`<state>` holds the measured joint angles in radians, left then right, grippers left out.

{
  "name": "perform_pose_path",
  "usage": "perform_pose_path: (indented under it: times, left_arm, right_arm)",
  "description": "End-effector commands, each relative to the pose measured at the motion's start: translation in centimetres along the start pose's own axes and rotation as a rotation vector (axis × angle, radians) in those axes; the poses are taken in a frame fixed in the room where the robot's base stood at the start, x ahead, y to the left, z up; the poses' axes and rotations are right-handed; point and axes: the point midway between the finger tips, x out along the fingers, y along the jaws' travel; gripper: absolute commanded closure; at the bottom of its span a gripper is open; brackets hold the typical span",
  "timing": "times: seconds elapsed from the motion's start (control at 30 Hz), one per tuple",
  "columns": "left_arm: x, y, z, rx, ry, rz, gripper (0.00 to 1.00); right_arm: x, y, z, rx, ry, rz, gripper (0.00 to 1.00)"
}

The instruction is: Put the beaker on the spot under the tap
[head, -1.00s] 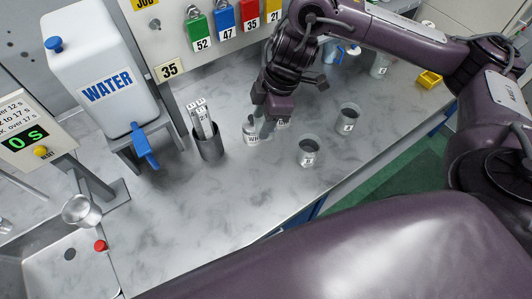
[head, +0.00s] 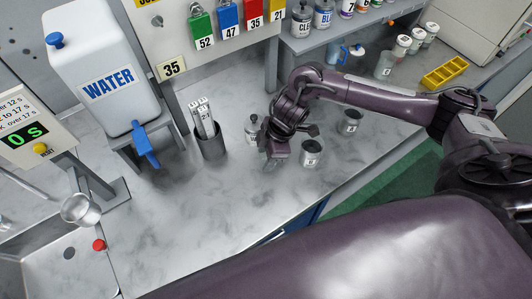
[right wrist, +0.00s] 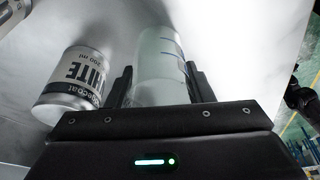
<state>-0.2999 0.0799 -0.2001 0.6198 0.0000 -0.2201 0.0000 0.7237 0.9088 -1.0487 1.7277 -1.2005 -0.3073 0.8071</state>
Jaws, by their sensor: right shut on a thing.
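The beaker (right wrist: 160,62) is clear with blue marks and sits between the two fingers of my right gripper (right wrist: 160,85) in the right wrist view. In the head view my right gripper (head: 273,158) is over the middle of the counter, shut on the beaker, which is mostly hidden there. The blue tap (head: 146,148) sticks out from the white WATER tank (head: 95,80) at the left. The counter under the tap is in shadow, and no clear mark shows there. The gripper is well to the right of the tap. My left gripper is not in view.
A WHITE can (right wrist: 75,85) stands close beside the beaker. A dark holder with white strips (head: 210,143) stands between the tap and my gripper. Dark cups (head: 311,154) stand to the right. A sink (head: 60,260) is at lower left. The front counter is clear.

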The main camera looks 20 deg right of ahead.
Motion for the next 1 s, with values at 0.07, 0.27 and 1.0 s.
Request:
perform_pose_path:
  times: [0.07,0.27,1.0]
  left_arm:
    - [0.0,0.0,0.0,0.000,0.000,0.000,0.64]
    - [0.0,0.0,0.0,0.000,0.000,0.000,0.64]
    - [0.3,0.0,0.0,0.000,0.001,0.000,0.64]
  right_arm:
    - [0.1,0.0,0.0,-0.001,0.000,0.000,0.74]
    - [0.2,0.0,0.0,-0.001,0.000,0.000,0.74]
    - [-1.3,0.1,0.0,-0.002,0.002,0.002,0.31]
